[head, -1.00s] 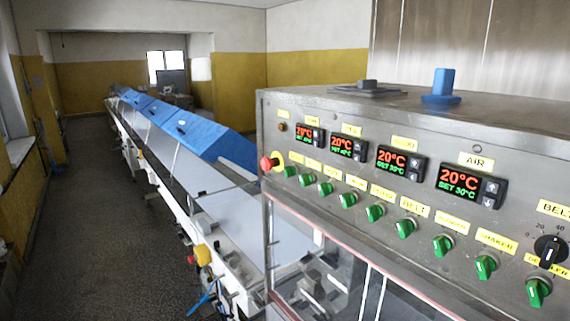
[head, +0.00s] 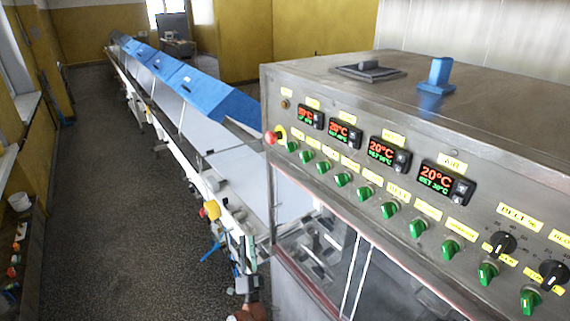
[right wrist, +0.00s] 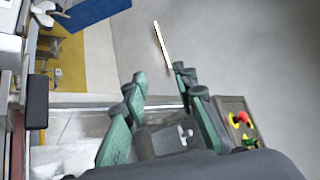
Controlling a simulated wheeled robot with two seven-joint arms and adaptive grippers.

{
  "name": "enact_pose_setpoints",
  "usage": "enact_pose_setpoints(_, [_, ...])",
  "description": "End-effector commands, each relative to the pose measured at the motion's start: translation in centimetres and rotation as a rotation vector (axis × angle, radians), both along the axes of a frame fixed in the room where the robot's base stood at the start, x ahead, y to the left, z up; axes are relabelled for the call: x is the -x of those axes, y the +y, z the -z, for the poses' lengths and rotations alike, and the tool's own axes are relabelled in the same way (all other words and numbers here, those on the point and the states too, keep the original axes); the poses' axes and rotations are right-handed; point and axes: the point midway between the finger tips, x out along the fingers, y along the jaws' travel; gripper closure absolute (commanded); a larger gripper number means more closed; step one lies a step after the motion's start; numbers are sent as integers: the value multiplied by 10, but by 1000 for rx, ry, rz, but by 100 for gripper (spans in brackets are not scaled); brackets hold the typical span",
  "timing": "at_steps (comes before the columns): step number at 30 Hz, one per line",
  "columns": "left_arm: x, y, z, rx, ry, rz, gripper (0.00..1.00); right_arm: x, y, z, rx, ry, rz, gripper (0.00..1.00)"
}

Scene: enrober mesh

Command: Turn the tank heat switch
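The steel control panel (head: 470,205) carries a row of green rotary switches, such as this one (head: 363,194), below the temperature displays (head: 390,152). The tank heat switch cannot be singled out, because most of the small yellow labels are too small to read. The green handles look roughly upright, some slightly tilted. My right gripper (right wrist: 160,82) shows in the right wrist view with its green fingers spread and nothing between them. I cannot clearly make it out in the head view. My left gripper is in neither view.
A red stop button (head: 271,137) is at the panel's left end. Black dials (head: 502,243) are at the right. A conveyor with blue covers (head: 215,92) runs away at the left, beside open floor (head: 110,190). A box with red and green controls (right wrist: 238,122) lies right of my fingers.

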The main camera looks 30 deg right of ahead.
Motion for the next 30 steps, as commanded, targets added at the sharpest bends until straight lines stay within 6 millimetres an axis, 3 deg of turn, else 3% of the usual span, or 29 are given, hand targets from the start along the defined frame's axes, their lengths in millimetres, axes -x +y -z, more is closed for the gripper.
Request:
enact_pose_setpoints(1, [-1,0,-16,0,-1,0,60,-1,-2,-75,-78,-136,28,74])
enact_pose_setpoints(4, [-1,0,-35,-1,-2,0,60,15,-15,-197,-279,-408,101,74])
enact_pose_setpoints(6, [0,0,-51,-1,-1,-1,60,38,-26,-276,-456,-604,152,74])
enact_pose_setpoints(9, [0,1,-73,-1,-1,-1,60,74,-34,-362,-752,-850,216,74])
enact_pose_setpoints(10, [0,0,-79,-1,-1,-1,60,83,-35,-379,-833,-902,231,74])
enact_pose_setpoints(12, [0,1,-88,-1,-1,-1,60,99,-32,-407,-1003,-993,260,74])
enact_pose_setpoints(16, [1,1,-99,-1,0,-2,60,115,-22,-433,-1225,-1077,290,74])
enact_pose_setpoints(22, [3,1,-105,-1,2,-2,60,121,-23,-440,-1328,-1104,307,74])
enact_pose_setpoints(30, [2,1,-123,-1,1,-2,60,118,-65,-442,-1323,-1104,304,74])
